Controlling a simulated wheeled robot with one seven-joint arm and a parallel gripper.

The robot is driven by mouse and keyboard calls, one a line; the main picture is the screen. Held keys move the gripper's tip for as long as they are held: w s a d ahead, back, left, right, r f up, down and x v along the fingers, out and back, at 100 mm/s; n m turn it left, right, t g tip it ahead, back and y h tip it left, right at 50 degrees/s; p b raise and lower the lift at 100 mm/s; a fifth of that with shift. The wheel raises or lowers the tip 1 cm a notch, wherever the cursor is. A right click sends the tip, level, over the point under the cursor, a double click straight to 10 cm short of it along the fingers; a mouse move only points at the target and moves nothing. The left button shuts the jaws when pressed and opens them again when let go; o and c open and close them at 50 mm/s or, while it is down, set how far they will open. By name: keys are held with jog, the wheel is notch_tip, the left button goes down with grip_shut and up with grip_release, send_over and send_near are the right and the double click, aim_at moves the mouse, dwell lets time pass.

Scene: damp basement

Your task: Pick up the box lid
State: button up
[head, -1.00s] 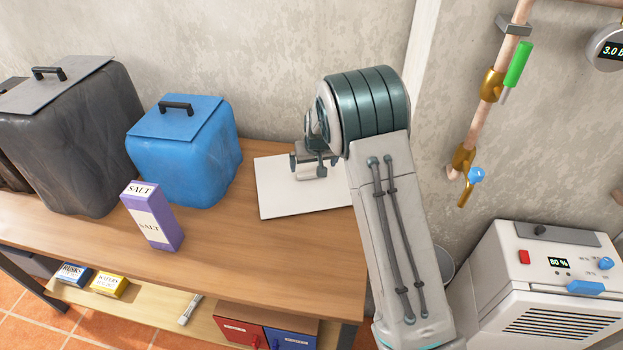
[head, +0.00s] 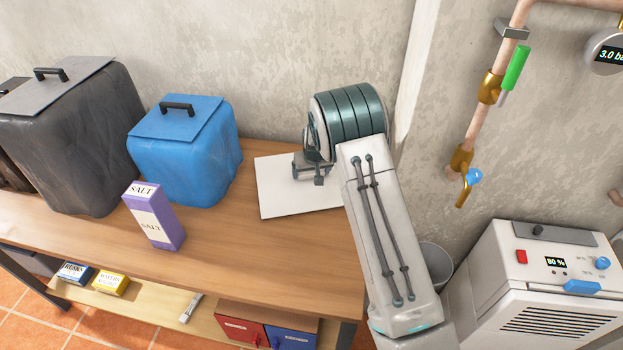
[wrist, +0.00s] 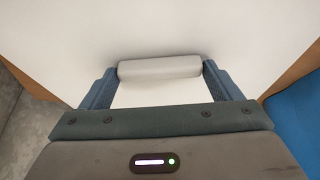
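The box lid (head: 272,192) looks like a flat white square panel lying on the wooden bench, right of the blue box. The wrist view shows its white surface (wrist: 160,28) with a pale grey bar (wrist: 160,68), apparently its handle. My gripper (head: 309,172) is low over the lid's middle, pointing down. In the wrist view my gripper (wrist: 161,72) has its blue fingers wide apart, one at each end of the bar. I cannot tell whether they touch it. In the head view my gripper and arm hide the bar and the lid's right side.
A blue box (head: 185,160) with a black-handled lid stands left of the panel, and a dark box (head: 75,140) farther left. A purple salt carton (head: 153,215) stands in front. The wall is close behind. A white appliance (head: 550,285) stands right of the bench (head: 235,255).

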jog(key=c, duration=0.5)
jog(key=shift+c, duration=0.2)
jog(key=shift+r, duration=0.15)
